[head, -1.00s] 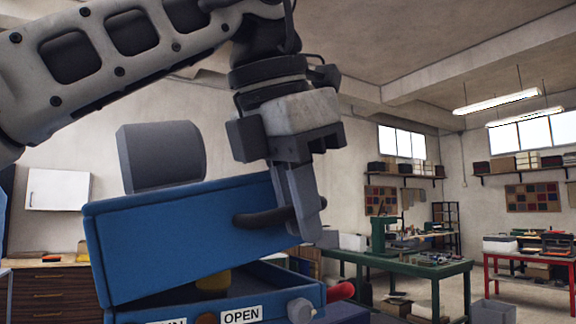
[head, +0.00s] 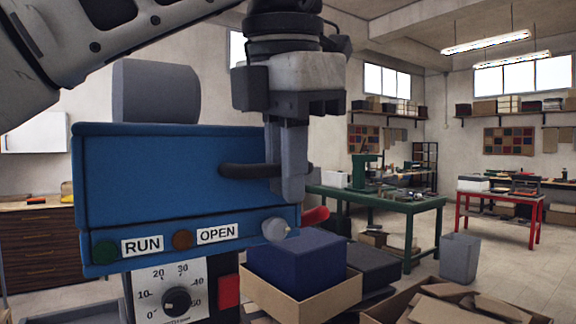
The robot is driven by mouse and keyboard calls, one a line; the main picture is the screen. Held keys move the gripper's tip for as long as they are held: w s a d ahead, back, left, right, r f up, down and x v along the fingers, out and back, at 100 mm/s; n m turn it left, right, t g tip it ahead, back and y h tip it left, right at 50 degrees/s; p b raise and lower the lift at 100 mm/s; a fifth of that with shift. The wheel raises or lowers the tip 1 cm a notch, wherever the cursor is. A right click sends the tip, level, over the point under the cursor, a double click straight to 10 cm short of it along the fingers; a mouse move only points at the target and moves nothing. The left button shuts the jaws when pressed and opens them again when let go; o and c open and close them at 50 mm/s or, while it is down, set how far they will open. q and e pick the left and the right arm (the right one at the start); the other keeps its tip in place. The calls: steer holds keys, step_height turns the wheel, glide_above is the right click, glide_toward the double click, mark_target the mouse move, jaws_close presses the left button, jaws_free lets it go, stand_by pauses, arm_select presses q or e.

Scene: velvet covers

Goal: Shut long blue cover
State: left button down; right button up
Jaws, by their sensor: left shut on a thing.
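The long blue cover (head: 150,180) is on a blue machine and appears level, its lower edge down at the front strip (head: 270,215). No gap shows between them from here. A dark curved handle (head: 238,171) sticks out from the cover's front right. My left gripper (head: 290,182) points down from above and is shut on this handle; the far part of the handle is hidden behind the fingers. The front strip has labels RUN and OPEN, a green button (head: 106,252) and a brown button (head: 182,239). My right gripper is out of view.
A grey cylinder (head: 156,91) stands behind the cover. A dial panel (head: 175,290) and a red part (head: 228,291) are below. A red lever (head: 315,215) is right of the strip. Open cardboard boxes (head: 300,295) stand lower right, with green and red tables beyond.

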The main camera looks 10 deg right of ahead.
arm_select(q)
steer(key=c, duration=1.8)
jaws_free()
steer(key=shift+f, duration=0.25)
steer(key=shift+r, duration=0.1)
steer(key=shift+v, duration=3.7)
steer(key=shift+d, duration=0.1)
